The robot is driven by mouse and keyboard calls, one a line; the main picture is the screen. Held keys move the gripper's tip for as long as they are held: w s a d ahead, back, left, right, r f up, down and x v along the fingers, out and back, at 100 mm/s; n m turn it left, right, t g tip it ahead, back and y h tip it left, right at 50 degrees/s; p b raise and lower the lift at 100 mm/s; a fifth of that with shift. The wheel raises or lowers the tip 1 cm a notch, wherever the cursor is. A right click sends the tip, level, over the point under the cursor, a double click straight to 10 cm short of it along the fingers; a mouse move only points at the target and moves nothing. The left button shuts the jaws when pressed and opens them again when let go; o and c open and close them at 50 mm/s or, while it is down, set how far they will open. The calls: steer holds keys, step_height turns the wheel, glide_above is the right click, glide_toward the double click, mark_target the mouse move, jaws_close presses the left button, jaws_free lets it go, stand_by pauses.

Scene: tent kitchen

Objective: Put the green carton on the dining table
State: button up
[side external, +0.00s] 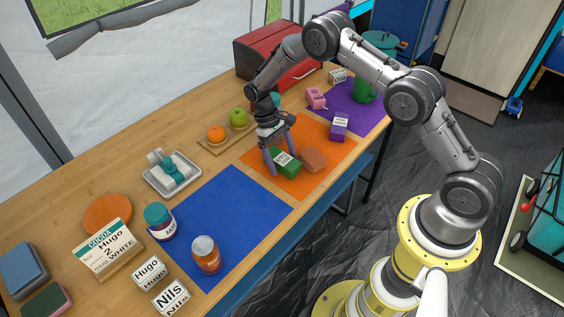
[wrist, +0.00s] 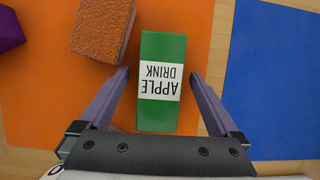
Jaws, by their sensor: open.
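The green carton (side external: 287,164) lies on the orange mat (side external: 328,140) on the wooden table (side external: 120,151). In the wrist view the carton (wrist: 164,45) has a white label reading "APPLE DRINK", upside down. My gripper (side external: 283,160) is low over the carton and pointing down. In the wrist view my gripper (wrist: 159,74) is open, with one finger on each side of the carton and small gaps showing. I cannot tell how far the fingertips reach down beside it. Which surface is the dining table is not marked.
A brown block (wrist: 102,28) sits close beside the carton, near one finger. A purple box (side external: 339,126) stands farther right. The blue mat (side external: 222,219) is bare in its middle.

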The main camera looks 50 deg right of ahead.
steer(key=shift+f, duration=0.25)
stand_by(0.5)
jaws_close()
stand_by(0.4)
